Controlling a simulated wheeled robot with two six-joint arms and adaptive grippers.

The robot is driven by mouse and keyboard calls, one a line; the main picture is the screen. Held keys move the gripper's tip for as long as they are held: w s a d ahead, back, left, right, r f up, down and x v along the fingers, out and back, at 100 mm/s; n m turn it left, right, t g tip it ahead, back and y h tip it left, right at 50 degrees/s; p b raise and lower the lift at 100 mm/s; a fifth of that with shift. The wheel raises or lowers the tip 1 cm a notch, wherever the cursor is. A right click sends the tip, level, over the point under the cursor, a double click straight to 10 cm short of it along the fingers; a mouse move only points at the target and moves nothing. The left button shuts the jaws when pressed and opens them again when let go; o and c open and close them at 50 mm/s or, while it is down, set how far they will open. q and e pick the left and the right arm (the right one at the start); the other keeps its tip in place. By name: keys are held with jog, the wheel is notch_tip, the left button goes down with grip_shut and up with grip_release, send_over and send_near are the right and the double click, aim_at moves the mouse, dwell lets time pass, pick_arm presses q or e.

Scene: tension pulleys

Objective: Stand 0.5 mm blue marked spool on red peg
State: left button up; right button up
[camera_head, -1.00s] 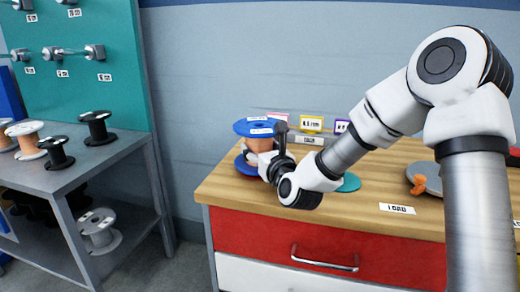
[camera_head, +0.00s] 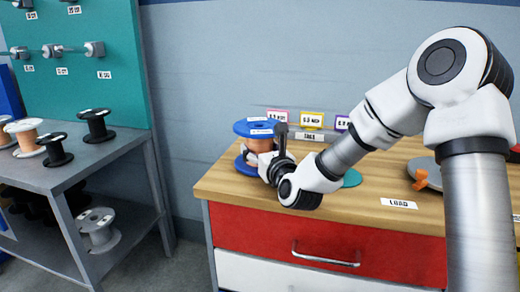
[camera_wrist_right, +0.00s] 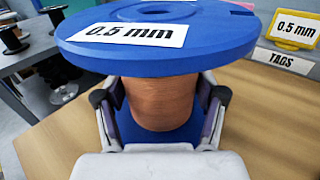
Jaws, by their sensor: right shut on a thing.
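The blue spool (camera_head: 257,128) with copper wire stands upright at the left end of the wooden bench top. In the right wrist view its blue top flange (camera_wrist_right: 165,38) carries a white 0.5 mm label. My right gripper (camera_head: 262,160) is shut around the copper-wound middle, which shows between the fingers in the right wrist view (camera_wrist_right: 160,103). The lower flange is partly hidden by the gripper, and I cannot tell whether it touches the bench. I cannot make out a red peg. My left gripper is not in view.
The wooden bench (camera_head: 235,187) has a red drawer front. Coloured tag stands (camera_head: 311,120) are behind the spool, and a teal disc (camera_head: 351,178) lies behind my arm. A grey disc with an orange part (camera_head: 424,175) is at right. A grey shelf (camera_head: 95,158) at left holds several spools.

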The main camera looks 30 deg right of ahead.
jog(key=shift+f, duration=0.15)
jog(key=o, duration=1.8)
jog(key=v, duration=0.7)
jog(key=shift+s, duration=0.3)
